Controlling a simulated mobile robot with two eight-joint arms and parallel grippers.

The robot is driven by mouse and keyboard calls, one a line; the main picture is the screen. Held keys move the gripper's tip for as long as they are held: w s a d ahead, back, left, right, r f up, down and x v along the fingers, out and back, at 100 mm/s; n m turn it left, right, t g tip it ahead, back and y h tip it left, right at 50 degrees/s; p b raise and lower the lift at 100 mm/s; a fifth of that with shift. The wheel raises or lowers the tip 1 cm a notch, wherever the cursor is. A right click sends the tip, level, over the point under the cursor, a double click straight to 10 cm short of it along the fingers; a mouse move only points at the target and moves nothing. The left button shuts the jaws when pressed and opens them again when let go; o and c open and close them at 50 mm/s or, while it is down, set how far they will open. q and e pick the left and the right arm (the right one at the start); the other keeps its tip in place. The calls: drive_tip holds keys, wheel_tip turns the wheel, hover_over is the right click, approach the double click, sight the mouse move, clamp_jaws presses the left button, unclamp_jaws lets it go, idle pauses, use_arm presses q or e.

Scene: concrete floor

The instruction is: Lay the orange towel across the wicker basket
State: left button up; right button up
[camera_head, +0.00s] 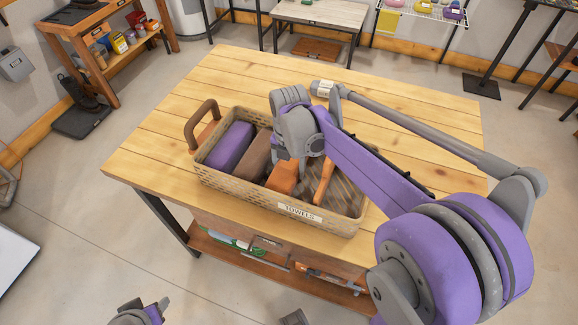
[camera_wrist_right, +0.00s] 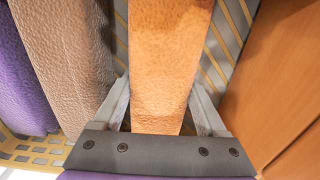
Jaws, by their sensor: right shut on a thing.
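The wicker basket (camera_head: 218,180) sits on the wooden table, with a "TOWELS" label on its front. The orange towel (camera_head: 284,177) stands folded inside it, right of a brown towel (camera_head: 250,155) and a purple towel (camera_head: 231,146). My right gripper (camera_head: 291,163) reaches down into the basket from above. In the right wrist view its fingers flank the orange towel (camera_wrist_right: 165,60) on both sides, shut on it. The towel's lower part is hidden. Part of my left arm shows at the bottom edge of the head view; its jaws cannot be made out.
A thin orange-brown upright panel (camera_head: 324,180) stands in the basket close to the right of the towel. The basket's right part looks empty.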

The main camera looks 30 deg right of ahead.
drive_tip(key=shift+f, duration=0.2)
drive_tip(key=o, duration=1.4)
drive_tip(key=shift+o, duration=0.2)
drive_tip(key=shift+r, duration=0.15)
drive_tip(key=shift+r, duration=0.3)
wheel_tip(320, 180, up, 12)
drive_tip(key=shift+f+p, duration=0.2)
drive_tip(key=shift+p, duration=0.35)
